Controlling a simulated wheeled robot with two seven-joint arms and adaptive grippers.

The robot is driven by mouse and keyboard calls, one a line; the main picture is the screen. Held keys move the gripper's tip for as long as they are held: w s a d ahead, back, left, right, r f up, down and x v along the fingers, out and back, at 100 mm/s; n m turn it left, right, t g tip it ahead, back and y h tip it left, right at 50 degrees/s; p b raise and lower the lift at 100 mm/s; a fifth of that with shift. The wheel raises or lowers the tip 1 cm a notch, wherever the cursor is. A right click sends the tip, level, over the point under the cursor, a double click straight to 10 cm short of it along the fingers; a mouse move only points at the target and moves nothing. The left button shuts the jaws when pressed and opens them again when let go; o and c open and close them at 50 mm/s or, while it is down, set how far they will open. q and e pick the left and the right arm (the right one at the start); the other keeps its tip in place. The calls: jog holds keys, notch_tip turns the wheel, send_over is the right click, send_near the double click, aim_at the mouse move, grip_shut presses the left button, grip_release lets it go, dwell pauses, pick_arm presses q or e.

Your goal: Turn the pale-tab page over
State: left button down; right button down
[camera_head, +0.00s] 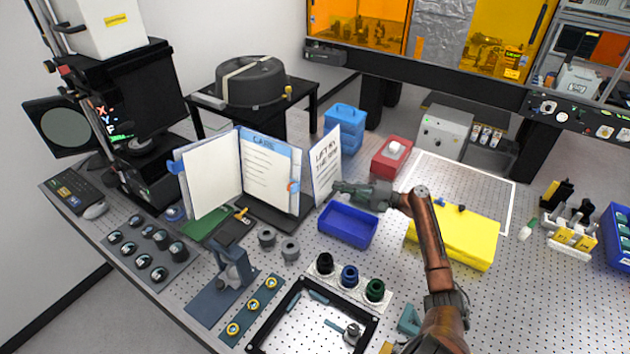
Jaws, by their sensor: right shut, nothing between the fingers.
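An upright flip booklet stands on the bench with its pages fanned open. The middle page (268,175) has a blue header and lines of text. An orange tab (293,187) shows at that page's right edge. The right page (326,165) has large dark lettering. My right gripper (338,187) is shut and empty, with its tips close to the right page's outer edge; I cannot tell if they touch. Which tab is the pale one is not clear. My left gripper is out of view.
A blue bin (347,226) lies just below my right gripper. A yellow case (470,238) is to the right of my arm. A red box (391,157) and a blue container (345,128) stand behind. Grey rings (289,249) lie in front of the booklet.

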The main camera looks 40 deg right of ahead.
jog(key=w+a+r+p, duration=0.1)
jog(key=w+a+p, duration=0.2)
jog(key=w+a, duration=0.3)
jog(key=shift+w+a+p, duration=0.25)
jog(key=shift+a+p, duration=0.05)
jog(key=shift+a, duration=0.95)
